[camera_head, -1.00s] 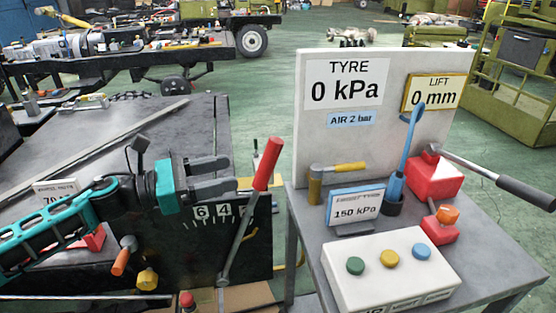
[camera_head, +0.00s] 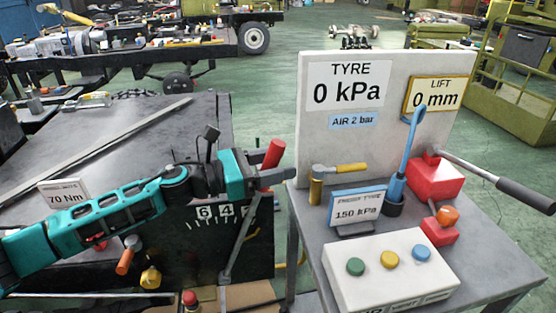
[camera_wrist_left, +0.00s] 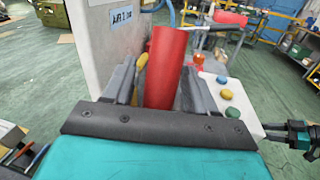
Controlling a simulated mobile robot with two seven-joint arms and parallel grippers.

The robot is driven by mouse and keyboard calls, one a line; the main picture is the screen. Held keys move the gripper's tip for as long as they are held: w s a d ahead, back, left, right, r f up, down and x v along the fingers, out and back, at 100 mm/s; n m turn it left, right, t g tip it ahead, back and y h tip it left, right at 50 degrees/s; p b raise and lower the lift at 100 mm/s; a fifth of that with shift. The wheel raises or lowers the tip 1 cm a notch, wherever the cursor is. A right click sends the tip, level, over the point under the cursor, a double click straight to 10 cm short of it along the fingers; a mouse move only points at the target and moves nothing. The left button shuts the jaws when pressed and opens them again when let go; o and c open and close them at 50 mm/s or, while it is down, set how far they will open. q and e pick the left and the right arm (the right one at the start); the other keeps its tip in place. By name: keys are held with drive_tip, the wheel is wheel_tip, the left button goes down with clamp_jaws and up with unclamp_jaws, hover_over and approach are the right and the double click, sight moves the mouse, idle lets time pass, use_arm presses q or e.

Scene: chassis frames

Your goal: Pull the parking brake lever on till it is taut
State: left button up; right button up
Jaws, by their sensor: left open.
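The parking brake lever (camera_head: 241,240) is a grey bar with a red grip (camera_head: 273,153). In the left wrist view the red grip (camera_wrist_left: 165,70) stands between the two fingers of my left gripper (camera_wrist_left: 152,85). The fingers are open around it; I cannot tell whether either touches it.
A grey side table (camera_head: 490,255) on the right holds a button box (camera_head: 385,270), a red jack block (camera_head: 434,180) with a long handle, and an upright TYRE and LIFT panel (camera_head: 390,145). An orange-handled lever (camera_head: 126,258) and a yellow knob (camera_head: 150,278) are below my left arm.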

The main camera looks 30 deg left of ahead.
use_arm(q)
drive_tip(key=shift+w+d, duration=0.2)
drive_tip(key=shift+w, duration=0.05)
clamp_jaws()
idle(0.5)
